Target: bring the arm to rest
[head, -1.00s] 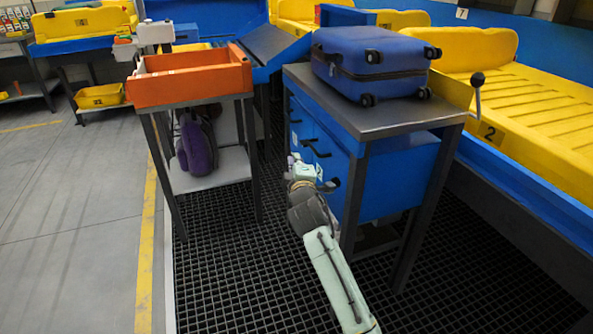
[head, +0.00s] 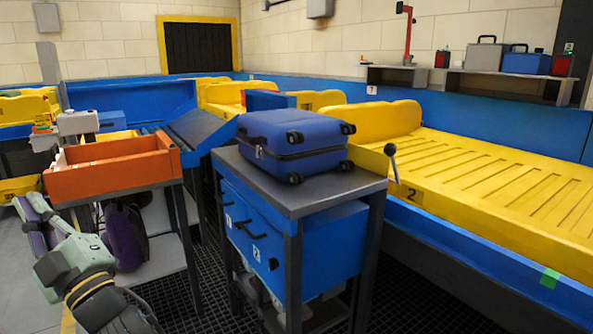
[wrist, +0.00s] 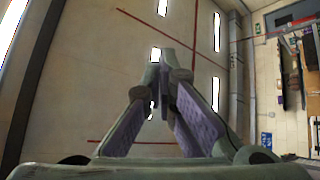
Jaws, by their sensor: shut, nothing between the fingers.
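My gripper (head: 30,205) is at the lower left of the head view, raised in front of the orange tray's stand and pointing up and left. Its pale green fingers have purple pads. In the wrist view the fingers of my gripper (wrist: 166,62) come together at their tips, with nothing held between them. Behind them the wrist view shows the ceiling with light strips, so the gripper points upward. My arm runs from the gripper down to the bottom edge of the head view, where the rest of it is cut off.
An orange tray (head: 108,180) stands on a table, with a purple bag (head: 126,238) on the shelf below, partly hidden by my arm. A blue suitcase (head: 292,141) lies on a blue drawer cabinet (head: 320,250). A yellow conveyor tray (head: 480,190) is at the right.

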